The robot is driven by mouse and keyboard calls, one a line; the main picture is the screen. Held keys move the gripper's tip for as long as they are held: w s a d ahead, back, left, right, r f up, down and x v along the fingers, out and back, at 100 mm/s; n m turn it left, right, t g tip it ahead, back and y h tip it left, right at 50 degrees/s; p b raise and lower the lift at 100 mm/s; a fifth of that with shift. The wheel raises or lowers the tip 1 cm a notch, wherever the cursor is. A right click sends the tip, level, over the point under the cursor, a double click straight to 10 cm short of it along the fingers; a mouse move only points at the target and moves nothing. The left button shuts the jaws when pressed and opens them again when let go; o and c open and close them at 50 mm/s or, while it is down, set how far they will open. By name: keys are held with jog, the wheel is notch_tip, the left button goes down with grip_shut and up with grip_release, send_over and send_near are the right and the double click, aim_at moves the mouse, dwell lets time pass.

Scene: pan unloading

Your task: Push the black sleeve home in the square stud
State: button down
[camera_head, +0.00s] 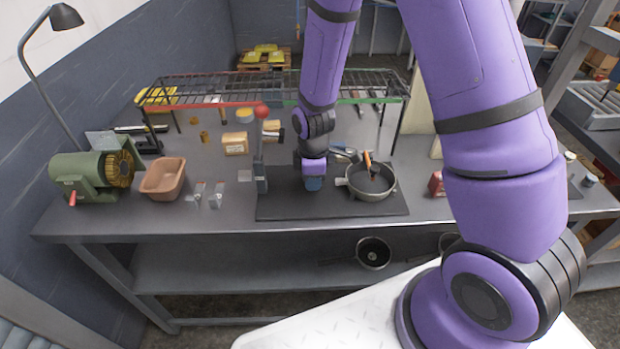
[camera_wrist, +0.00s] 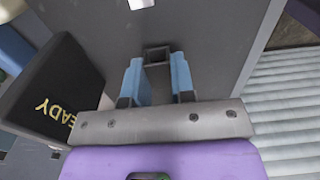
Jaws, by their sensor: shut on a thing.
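A dark square hollow piece (camera_wrist: 157,54) shows between my gripper's fingertips in the wrist view; I take it for the black sleeve. Its open top faces the camera. My gripper (camera_wrist: 157,72) has its two blue fingers on either side of it, shut on it. I cannot tell the sleeve and the square stud apart, nor how deep one sits in the other.
A black block lettered "EADY" (camera_wrist: 60,85) stands close left of my fingers. An upright lever stand (camera_head: 261,165) is left of my gripper. A pan (camera_head: 371,185) stands to the right. A wire rack (camera_head: 255,88) spans behind. The mat's front is clear.

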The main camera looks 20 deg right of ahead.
aim_at(338, 180)
jog(key=shift+s+d, duration=0.3)
jog(key=shift+d, duration=0.5)
jog(key=shift+s+d, duration=0.25)
jog(key=shift+d, duration=0.55)
jog(key=shift+s+d, duration=0.25)
jog(key=shift+d, duration=0.5)
jog(key=shift+s+d, duration=0.2)
jog(key=shift+d, duration=0.5)
dwell(0.8)
jog(key=c, duration=0.9)
grip_release()
notch_tip(338, 180, up, 11)
jog(key=shift+f, duration=0.1)
